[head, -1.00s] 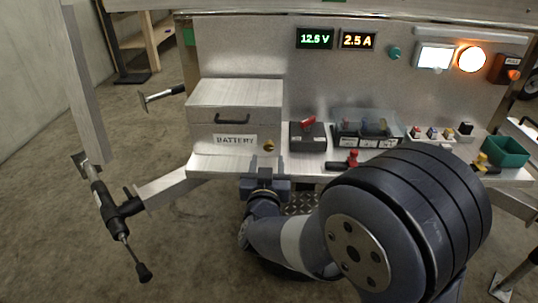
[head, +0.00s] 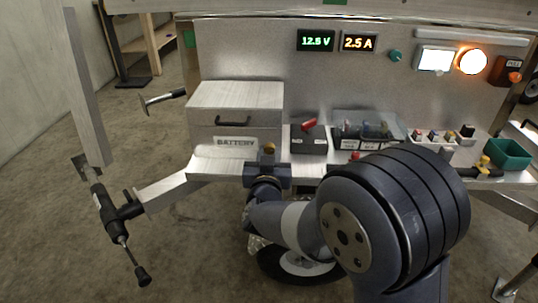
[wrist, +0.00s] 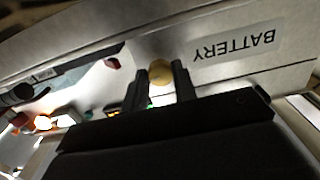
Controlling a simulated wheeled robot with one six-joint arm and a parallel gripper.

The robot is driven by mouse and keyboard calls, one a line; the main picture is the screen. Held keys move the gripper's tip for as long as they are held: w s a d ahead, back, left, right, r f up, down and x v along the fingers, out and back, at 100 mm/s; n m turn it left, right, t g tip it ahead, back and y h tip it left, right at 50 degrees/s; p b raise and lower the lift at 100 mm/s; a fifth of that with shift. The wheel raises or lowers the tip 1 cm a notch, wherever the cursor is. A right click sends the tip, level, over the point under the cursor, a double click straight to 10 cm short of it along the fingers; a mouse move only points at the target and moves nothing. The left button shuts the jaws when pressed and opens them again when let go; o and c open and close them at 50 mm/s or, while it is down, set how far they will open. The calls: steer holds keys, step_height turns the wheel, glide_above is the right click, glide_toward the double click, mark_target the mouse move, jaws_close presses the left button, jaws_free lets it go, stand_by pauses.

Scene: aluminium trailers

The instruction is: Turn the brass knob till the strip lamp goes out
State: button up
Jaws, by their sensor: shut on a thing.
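The brass knob (head: 269,148) is on the front of the metal box marked BATTERY (head: 235,97), near its lower right corner. My gripper (head: 268,157) reaches up to it from the front. In the wrist view my gripper (wrist: 161,77) has one dark finger on each side of the round knob (wrist: 161,71) and is shut on it. The fingers hide the knob's sides. A long pale strip (head: 472,37), seemingly the strip lamp, runs under the top edge at the right; I cannot tell surely whether it is lit.
A bright white panel (head: 435,58) and a glowing orange round lamp (head: 471,61) are on the back wall. A black box with a red lever (head: 309,125) stands just right of the knob. A green bin (head: 508,154) is far right.

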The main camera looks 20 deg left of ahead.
steer(key=c, duration=0.4)
steer(key=shift+f+m+b, duration=0.15)
steer(key=shift+m+b, duration=0.8)
steer(key=shift+m, duration=0.65)
steer(key=o, duration=1)
steer(key=shift+s+r, duration=0.1)
steer(key=shift+r, duration=0.1)
steer(key=p+v, duration=0.1)
steer(key=v, duration=0.9)
steer(key=shift+s+p, duration=0.35)
